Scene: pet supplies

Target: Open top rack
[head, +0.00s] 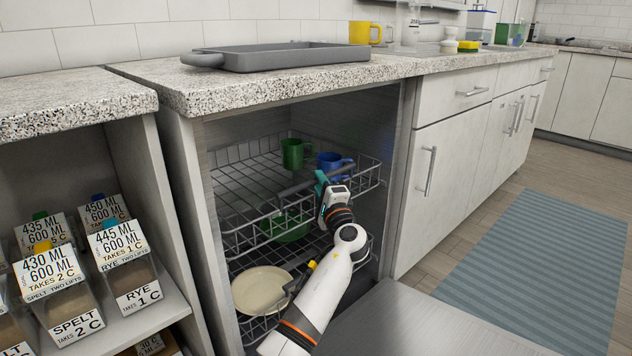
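The top rack (262,226) is a grey wire basket inside the open dishwasher (195,190). A green mug (292,154) and a blue mug (330,160) stand in it. My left gripper (321,180) is at the rack's front, by a dark bar (296,188) that looks like the rack's handle. It seems to touch or nearly touch the bar; its fingers are too small and partly hidden to tell whether they are shut on it. My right gripper is not in view.
The lower rack holds a cream plate (262,289) and a green bowl (287,229). The dishwasher door (420,325) is folded down in front. A grey tray (285,56) and a yellow mug (361,32) are on the counter. Labelled containers (123,262) fill the left shelf.

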